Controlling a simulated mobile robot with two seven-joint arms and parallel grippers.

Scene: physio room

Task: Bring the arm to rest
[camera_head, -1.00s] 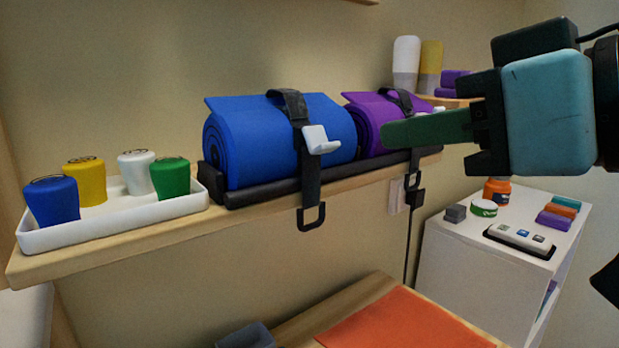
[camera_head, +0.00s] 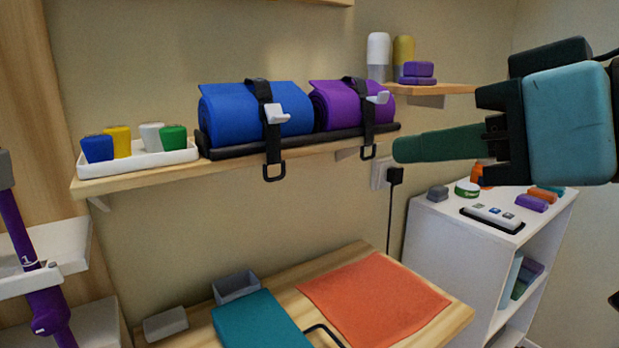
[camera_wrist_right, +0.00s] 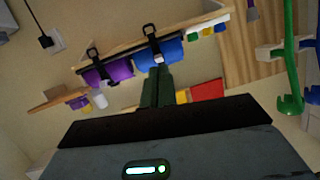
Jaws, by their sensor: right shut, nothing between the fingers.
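My right gripper (camera_head: 400,149) comes in from the right in the head view, its green fingers together and empty. Its fingertips appear in front of the right end of the wall shelf, apart from the mats as far as I can tell. In the right wrist view the shut fingers (camera_wrist_right: 157,86) point toward the shelf with the rolled mats. The blue rolled mat (camera_head: 225,112) and the purple rolled mat (camera_head: 335,106) lie strapped on a black holder on the shelf. My left gripper is not in view.
A white tray (camera_head: 90,171) with several coloured cups stands on the shelf's left end. Below is a wooden bench (camera_head: 440,318) with an orange cloth (camera_head: 372,298), a teal item (camera_head: 258,322) and grey boxes. A white cabinet (camera_head: 452,262) stands at the right, below my right arm.

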